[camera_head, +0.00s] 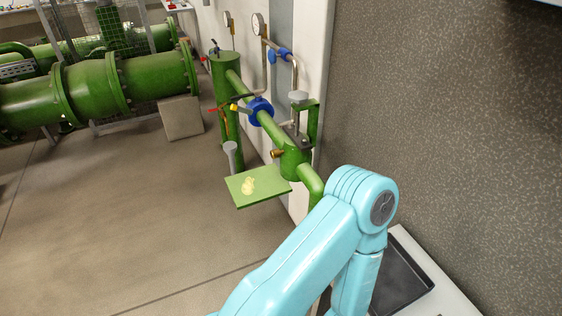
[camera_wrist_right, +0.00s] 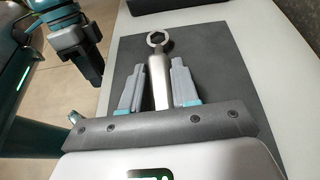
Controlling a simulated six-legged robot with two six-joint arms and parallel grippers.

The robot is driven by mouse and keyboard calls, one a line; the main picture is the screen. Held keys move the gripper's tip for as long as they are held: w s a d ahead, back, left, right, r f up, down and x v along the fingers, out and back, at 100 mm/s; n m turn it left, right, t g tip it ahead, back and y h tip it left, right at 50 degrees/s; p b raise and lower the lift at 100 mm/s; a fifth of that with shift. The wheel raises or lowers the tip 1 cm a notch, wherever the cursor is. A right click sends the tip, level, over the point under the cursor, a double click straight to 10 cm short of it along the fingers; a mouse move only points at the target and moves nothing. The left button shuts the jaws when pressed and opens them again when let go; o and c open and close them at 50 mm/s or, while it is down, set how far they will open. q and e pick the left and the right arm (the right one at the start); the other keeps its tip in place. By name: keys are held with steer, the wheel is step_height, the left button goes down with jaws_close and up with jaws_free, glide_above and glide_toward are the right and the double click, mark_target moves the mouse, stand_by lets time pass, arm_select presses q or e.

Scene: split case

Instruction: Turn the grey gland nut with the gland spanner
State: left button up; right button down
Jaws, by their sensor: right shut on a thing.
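The gland spanner (camera_wrist_right: 159,75) is a pale metal tool with a ring end and a straight handle. My right gripper (camera_wrist_right: 158,85) is shut on its handle, with the ring pointing away beyond the fingertips, over a dark mat. In the head view my right arm hides that gripper and the spanner. A valve (camera_head: 296,160) with a green yoke and a grey top stands on the green pipe by the wall. The grey gland nut is too small to make out surely there. A dark part of mine at the upper left of the wrist view may be my left gripper; its fingers are unclear.
A blue fitting (camera_head: 260,111) and gauges (camera_head: 258,24) are close by. The dark mat (camera_wrist_right: 215,70) lies on a pale bench (camera_wrist_right: 265,60). The floor (camera_head: 110,220) at left is clear.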

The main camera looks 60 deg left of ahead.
steer(key=shift+r+p, duration=1.65)
steer(key=shift+r, duration=1.1)
